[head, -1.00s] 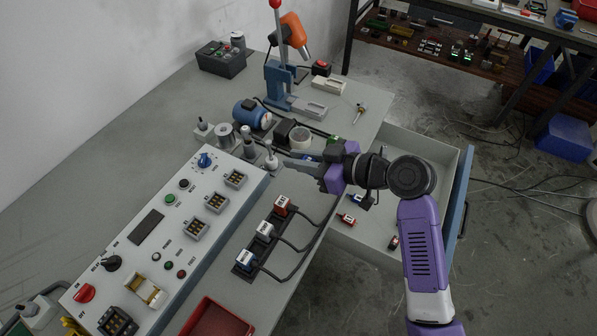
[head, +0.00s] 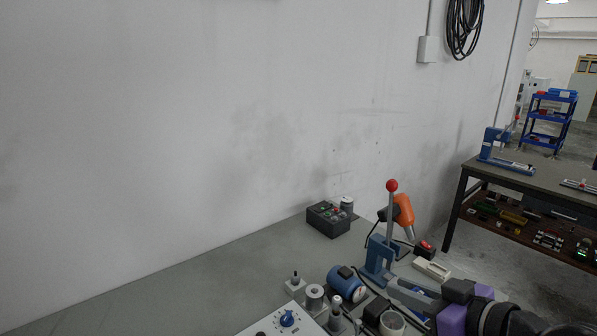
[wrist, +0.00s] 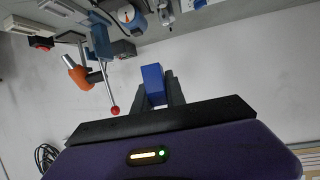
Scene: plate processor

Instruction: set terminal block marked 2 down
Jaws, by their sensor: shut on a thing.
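A plain blue block (wrist: 153,82), which I take to be the terminal block, is held between the dark fingers of my gripper (wrist: 157,92) in the wrist view. No number is visible on the face I see. In the head view my gripper (head: 396,292) is at the lower right, over the workbench, close in front of the blue lever press. I cannot make out the block clearly there, and whether it touches anything is hidden.
The press (head: 378,262) has a red-knobbed lever; an orange tool (head: 403,214) stands behind it. A blue round-faced device (head: 343,282) and small cylinders crowd the bench left of my gripper. A black button box (head: 328,220) is farther back. The bench (head: 190,292) is bare at left.

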